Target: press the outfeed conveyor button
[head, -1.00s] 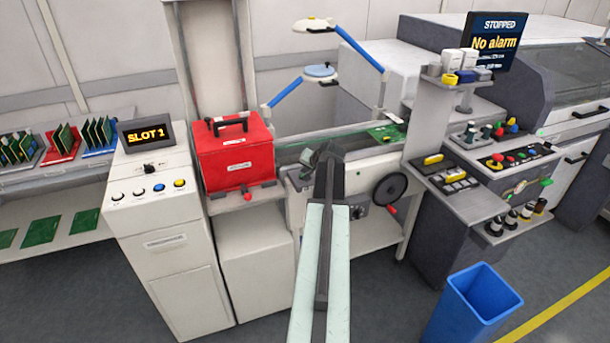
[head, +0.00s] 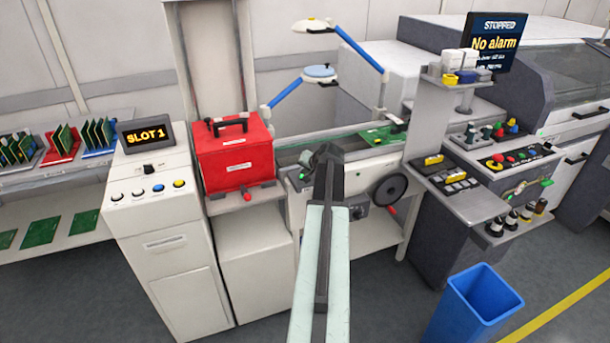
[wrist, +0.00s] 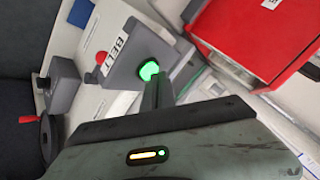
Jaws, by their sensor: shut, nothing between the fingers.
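A grey button box marked BELT (wrist: 125,62) is on the front of the conveyor in the wrist view. Its round button (wrist: 149,71) glows green. My gripper (wrist: 153,82) is shut and empty, with its fingertips right at the button's lower edge; I cannot tell whether they press it. In the head view my gripper (head: 328,152) reaches the conveyor front, beside the grey box, and a small green glow shows there. The conveyor (head: 350,150) runs behind, with a green board (head: 380,136) on it.
A red case (head: 235,158) stands left of the conveyor and also shows close by in the wrist view (wrist: 255,35). A black handwheel (head: 389,189) is to the right. A blue bin (head: 474,305) stands on the floor. A screen (head: 494,42) reads STOPPED, No alarm.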

